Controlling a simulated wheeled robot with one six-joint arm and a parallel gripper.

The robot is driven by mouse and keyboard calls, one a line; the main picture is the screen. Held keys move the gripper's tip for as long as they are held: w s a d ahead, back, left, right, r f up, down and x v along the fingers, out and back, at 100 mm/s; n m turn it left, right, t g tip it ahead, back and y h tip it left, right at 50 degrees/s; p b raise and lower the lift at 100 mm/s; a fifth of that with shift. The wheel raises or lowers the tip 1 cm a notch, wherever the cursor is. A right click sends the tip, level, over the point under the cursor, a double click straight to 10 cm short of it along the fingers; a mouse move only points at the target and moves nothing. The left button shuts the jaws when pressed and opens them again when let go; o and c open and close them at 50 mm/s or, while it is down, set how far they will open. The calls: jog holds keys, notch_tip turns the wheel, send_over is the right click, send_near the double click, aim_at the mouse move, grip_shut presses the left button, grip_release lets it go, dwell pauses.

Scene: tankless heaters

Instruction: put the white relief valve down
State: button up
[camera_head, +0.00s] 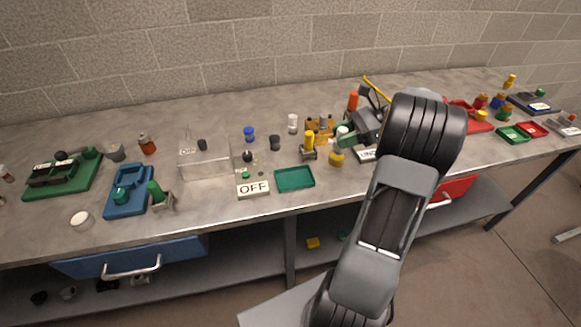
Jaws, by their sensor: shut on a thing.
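My gripper (354,133) is low over the middle-right of the bench, partly hidden behind my own arm. It is shut on a small white piece (342,130), which I take to be the white relief valve. The piece is small in the picture, and I cannot tell whether it touches the bench or a thing under it. Another small white cylinder (293,123) stands apart on the bench to the left of my gripper.
A teal tray (294,178) and an OFF sign (253,189) lie near the front edge. A clear box (205,160), a blue fixture (128,190) and a green fixture (62,175) are to the left. Yellow-topped parts (309,143) stand close to my gripper. Bare bench (220,115) shows at the back.

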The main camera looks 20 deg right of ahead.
jog(key=shift+w+a+f+p, duration=0.15)
jog(key=shift+w+a+f, duration=0.75)
jog(key=shift+a+f, duration=0.8)
jog(key=shift+w+a+f+p, duration=0.1)
jog(key=shift+w+a+f, duration=1)
jog(key=shift+a, duration=0.95)
jog(key=shift+w+a+f+p, duration=0.15)
jog(key=shift+w+a+f, duration=0.6)
jog(key=shift+a+f, duration=1.15)
jog(key=shift+f, duration=0.65)
jog(key=shift+a+f, duration=0.15)
jog(key=shift+f, duration=0.65)
jog(key=shift+w+f, duration=0.1)
jog(key=shift+f, duration=0.1)
jog(key=o, duration=1.1)
jog(key=shift+r, duration=0.1)
